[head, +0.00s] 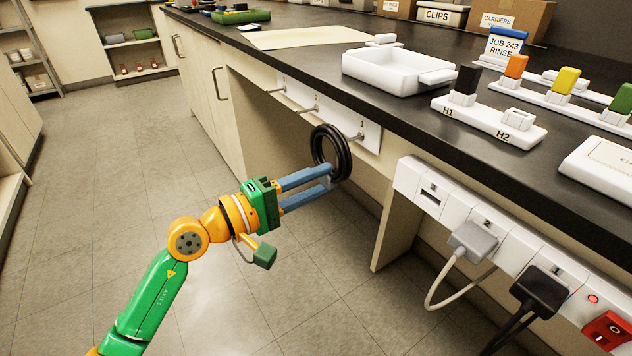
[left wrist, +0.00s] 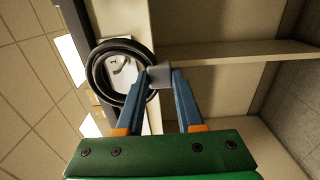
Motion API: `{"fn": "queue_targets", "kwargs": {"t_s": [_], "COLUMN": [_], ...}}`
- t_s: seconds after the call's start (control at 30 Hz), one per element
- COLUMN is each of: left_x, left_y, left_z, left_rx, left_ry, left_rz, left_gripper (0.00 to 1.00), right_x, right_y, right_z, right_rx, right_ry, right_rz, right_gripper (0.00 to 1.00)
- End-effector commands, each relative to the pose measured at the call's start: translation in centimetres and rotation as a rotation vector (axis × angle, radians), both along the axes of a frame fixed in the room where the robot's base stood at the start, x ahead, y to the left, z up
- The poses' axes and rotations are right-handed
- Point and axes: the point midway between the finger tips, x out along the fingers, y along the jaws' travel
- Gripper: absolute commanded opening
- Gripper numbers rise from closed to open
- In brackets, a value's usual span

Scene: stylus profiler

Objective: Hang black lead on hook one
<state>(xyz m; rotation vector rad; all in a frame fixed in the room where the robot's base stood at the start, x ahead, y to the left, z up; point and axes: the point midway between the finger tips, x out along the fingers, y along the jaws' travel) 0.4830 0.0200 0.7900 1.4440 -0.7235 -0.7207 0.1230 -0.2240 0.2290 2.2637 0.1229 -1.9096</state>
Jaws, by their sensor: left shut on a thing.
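The black lead (head: 329,154) is a coiled ring held upright in front of the hook plate. My left gripper (head: 328,182) is shut on it at the grey piece on the coil's lower edge. In the left wrist view the coil (left wrist: 94,82) is left of the fingertips, with the grey piece (left wrist: 160,76) between them. Hook one (head: 357,136), under the number 1, is at the coil's right edge in the head view. The white plate (left wrist: 121,72) shows through the ring. I cannot tell whether the hook's tip is inside the ring. My right gripper is not in view.
Two more hooks (head: 310,109) are on the white plate (head: 291,88) to the left. The dark bench top (head: 300,62) overhangs above. A socket strip (head: 455,208) with plugged leads is to the right. Open floor (head: 120,150) is to the left.

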Motion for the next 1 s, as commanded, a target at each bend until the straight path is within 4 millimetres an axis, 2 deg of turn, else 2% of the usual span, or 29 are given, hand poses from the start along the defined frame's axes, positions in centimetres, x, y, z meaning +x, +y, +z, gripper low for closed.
{"fn": "queue_targets", "kwargs": {"t_s": [0.77,1.0], "left_x": [-0.01,0.64], "left_y": [-0.02,-0.87], "left_z": [0.07,0.04], "left_rx": [-0.001,-0.002], "left_ry": [-0.001,-0.001], "left_rz": [0.000,0.000], "left_gripper": [0.00,0.00], "right_x": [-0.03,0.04], "right_y": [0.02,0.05], "right_z": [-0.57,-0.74], "right_rx": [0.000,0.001], "right_ry": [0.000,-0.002], "right_rz": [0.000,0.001], "right_gripper": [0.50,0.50]}}
